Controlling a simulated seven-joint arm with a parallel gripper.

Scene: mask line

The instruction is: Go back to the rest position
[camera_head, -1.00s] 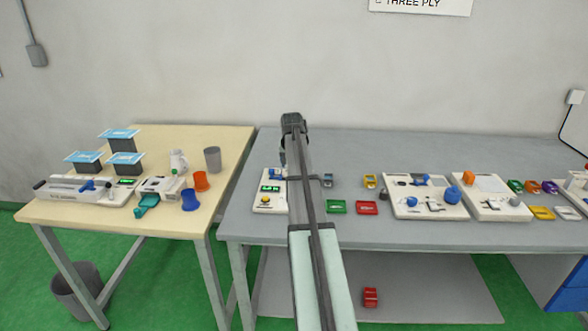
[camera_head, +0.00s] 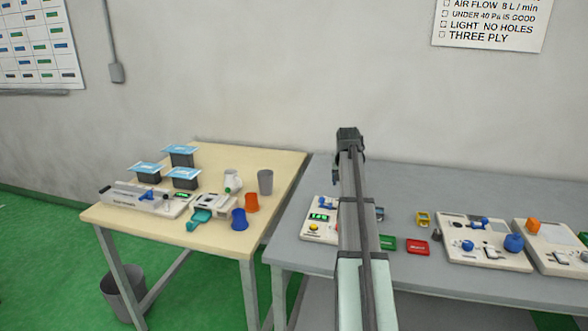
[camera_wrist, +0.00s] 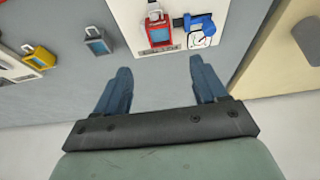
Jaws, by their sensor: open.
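In the wrist view my gripper (camera_wrist: 162,85) is open, its two dark blue fingers apart with nothing between them. It hangs above the grey table (camera_wrist: 120,80), near the edge of a white device (camera_wrist: 185,38). A red-framed part (camera_wrist: 159,32) and a blue part (camera_wrist: 199,24) sit on that device, just beyond the fingertips. In the head view my arm reaches over the grey table, and the fingers are hidden behind it.
A wooden table (camera_head: 215,239) to the left holds cups and a long white device (camera_head: 144,199). The wall is behind.

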